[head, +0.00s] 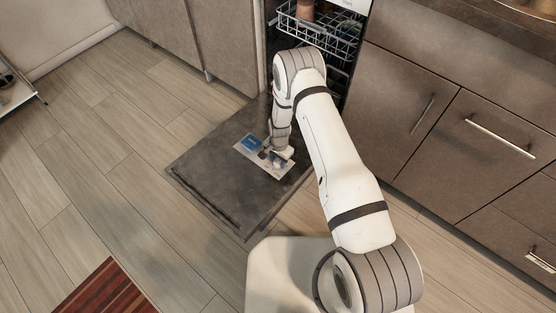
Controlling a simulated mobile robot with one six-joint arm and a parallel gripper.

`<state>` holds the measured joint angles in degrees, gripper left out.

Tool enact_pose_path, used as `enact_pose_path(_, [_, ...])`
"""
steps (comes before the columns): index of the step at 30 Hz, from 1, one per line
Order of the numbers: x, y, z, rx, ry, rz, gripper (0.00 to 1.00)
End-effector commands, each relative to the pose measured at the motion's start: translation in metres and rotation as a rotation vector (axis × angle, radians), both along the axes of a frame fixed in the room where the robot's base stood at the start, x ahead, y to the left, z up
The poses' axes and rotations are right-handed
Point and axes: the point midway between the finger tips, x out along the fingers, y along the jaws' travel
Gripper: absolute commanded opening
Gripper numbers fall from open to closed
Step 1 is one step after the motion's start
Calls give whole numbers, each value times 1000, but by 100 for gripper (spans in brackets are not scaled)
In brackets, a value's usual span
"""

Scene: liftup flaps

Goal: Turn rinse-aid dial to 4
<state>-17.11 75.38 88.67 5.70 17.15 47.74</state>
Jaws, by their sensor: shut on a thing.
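The dishwasher door (213,170) is folded down flat and low over the floor. The dispenser panel (247,143), light with a blue patch, is set in it. My gripper (275,161) reaches down to the right part of this panel. Its fingers are small and partly hidden by my wrist, and they are shut on the rinse-aid dial. The dial itself is covered by the gripper, so its number cannot be read.
The dishwasher's upper rack (325,33) holds a brownish item (305,9) behind my arm. Cabinet fronts with bar handles (500,138) stand at the right. A red striped rug (106,291) lies at the lower left. The wooden floor (85,165) at the left is clear.

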Motion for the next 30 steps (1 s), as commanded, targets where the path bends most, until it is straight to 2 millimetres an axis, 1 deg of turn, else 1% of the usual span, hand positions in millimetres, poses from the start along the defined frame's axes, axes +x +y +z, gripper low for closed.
enact_pose_path(4, [2, -1, 0, 1, -4, 0, 15])
enact_pose_path(5, [2, -1, 0, 1, -4, 0, 40])
enact_pose_path(12, [1, 0, 0, 1, -2, 1, 59])
enact_pose_path(20, [1, 0, 2, 0, -1, 2, 59])
enact_pose_path(23, [1, 0, 13, 0, -3, 2, 59])
enact_pose_path(30, [3, -1, 56, 0, -3, 2, 59])
